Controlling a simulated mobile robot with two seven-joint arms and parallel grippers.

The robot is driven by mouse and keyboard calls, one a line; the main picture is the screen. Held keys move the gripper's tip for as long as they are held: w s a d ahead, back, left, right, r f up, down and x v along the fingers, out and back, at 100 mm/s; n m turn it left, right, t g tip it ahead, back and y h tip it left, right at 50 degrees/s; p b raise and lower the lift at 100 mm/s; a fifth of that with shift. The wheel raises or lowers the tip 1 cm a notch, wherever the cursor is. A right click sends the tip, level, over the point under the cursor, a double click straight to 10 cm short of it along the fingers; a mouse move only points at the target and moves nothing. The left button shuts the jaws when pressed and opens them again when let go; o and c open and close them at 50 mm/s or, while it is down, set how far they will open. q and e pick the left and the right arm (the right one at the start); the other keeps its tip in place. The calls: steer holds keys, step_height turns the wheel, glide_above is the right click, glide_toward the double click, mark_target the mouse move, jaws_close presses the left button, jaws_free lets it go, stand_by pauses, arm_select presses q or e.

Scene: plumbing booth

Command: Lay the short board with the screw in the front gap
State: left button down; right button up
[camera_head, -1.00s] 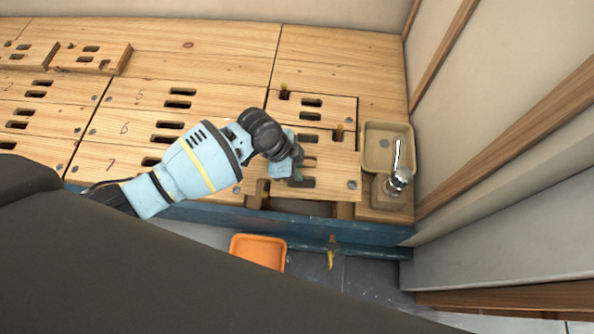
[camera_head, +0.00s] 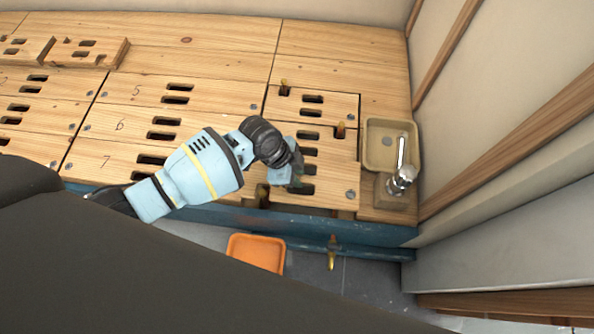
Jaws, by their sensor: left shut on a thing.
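The short board (camera_head: 330,172) is pale wood with dark slots and a small grey screw head near its front right corner. It lies at the right end of the boarded top, roughly level. My left gripper (camera_head: 291,184) is shut on this board at its slots, on the left side, and hides part of it. The front gap (camera_head: 300,208) shows only as a narrow dark strip under the board's front edge. I cannot tell whether the board rests fully down or is slightly raised. My right gripper is not in view.
A tan basin (camera_head: 378,158) with a chrome tap (camera_head: 401,178) stands right of the board. A blue rail (camera_head: 330,228) runs along the front. An orange tray (camera_head: 256,252) is below. A wall bounds the right side.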

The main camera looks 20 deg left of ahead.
arm_select(q)
steer(key=shift+f+b, duration=0.95)
steer(key=shift+f, duration=0.35)
steer(key=shift+r, duration=0.1)
steer(key=shift+p, duration=0.35)
steer(key=shift+f, duration=0.2)
steer(key=shift+f+b, duration=0.35)
steer(key=shift+f, duration=0.1)
steer(key=shift+f, duration=0.3)
steer(key=shift+f+b, duration=0.35)
steer(key=shift+b, duration=0.1)
